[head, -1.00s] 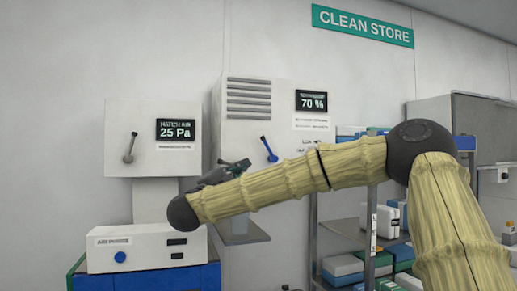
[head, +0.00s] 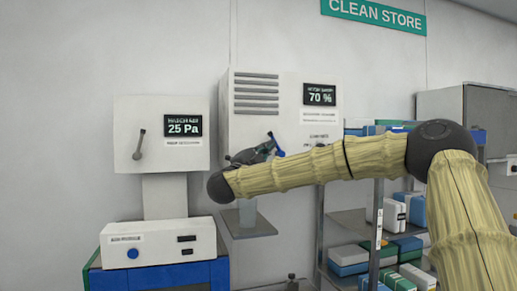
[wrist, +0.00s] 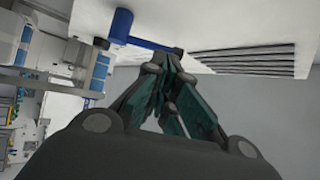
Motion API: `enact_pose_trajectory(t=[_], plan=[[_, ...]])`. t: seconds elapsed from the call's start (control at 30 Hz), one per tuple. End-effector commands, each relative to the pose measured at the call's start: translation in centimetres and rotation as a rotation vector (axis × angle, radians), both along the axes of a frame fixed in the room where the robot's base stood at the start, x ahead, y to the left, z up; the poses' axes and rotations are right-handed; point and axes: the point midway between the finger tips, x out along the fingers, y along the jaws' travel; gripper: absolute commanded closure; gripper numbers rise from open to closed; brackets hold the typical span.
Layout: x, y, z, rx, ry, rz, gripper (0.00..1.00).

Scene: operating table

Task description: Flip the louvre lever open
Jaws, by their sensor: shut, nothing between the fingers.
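The louvre box (head: 240,130) is a white wall unit with grey louvre slats (head: 256,94) and a 70 % display. Its blue lever (head: 279,151) sits below the slats, largely hidden behind my gripper (head: 268,142) in the head view. In the wrist view the blue lever (wrist: 145,43) runs from a round blue hub at the upper left towards the slats. My gripper (wrist: 172,58) is shut and empty, its dark green fingertips right at the lever's free end. I cannot tell whether they touch it.
Left of the louvre box is a white box (head: 127,125) with a 25 Pa display and a grey lever (head: 139,145). A white device (head: 158,240) stands below it. A small grey shelf (head: 262,228) juts out under the louvre box. Shelving with cartons (head: 350,258) stands to the right.

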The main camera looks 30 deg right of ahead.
Motion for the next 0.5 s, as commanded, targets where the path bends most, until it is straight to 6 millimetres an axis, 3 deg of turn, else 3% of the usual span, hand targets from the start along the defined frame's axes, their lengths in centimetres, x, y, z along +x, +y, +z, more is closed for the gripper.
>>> enact_pose_trajectory(t=[0.2, 0.5], plan=[[0.9, -2.0, 1.4, 0.001, 0.0, -0.001, 1.0], [1.3, -3.0, 1.6, 0.0, 0.0, 0.0, 1.0]])
